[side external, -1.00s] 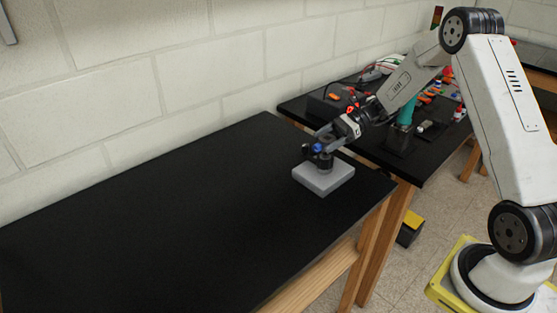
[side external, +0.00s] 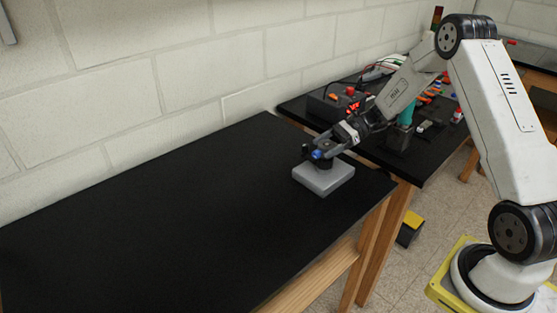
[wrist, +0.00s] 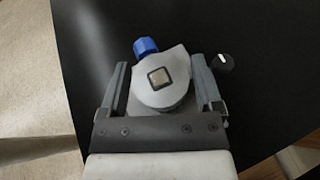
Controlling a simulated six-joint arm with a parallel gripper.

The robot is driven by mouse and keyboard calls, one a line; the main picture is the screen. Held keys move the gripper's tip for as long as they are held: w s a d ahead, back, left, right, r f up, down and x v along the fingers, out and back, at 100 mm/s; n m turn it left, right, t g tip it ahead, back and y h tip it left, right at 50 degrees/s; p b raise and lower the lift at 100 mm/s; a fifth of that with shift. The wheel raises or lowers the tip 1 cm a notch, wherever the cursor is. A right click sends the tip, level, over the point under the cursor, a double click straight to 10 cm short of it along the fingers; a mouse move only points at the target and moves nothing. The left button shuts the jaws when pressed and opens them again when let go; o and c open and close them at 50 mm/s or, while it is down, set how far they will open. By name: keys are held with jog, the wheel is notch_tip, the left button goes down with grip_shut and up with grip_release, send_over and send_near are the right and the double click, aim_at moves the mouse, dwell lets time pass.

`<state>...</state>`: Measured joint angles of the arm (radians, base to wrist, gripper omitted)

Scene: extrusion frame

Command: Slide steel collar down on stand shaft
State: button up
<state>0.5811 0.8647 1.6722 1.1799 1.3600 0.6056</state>
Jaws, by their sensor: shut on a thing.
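The steel collar (wrist: 174,60) is a grey, flat-topped ring with a blue knob (wrist: 146,46) on its side in the wrist view. The squarish top of the stand shaft (wrist: 159,78) shows in its middle, so the collar is around the shaft. My gripper (wrist: 159,66) is shut on the collar, with one finger on each side. In the side view, my gripper (side external: 321,150) is just above the stand's light grey block base (side external: 324,181), with the blue knob facing the camera. The jaws hide most of the shaft, and I cannot tell how much gap is under the collar.
The stand is near the right end of the black table (side external: 170,220), whose left part is bare. A second bench (side external: 440,150) with several tools and parts is behind. A black knob with a white mark (wrist: 222,62) shows beside the right finger in the wrist view.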

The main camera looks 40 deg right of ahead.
jog(key=shift+f, duration=0.55)
jog(key=o, duration=1.1)
jog(key=shift+v, duration=3.9)
jog(key=shift+a, duration=0.1)
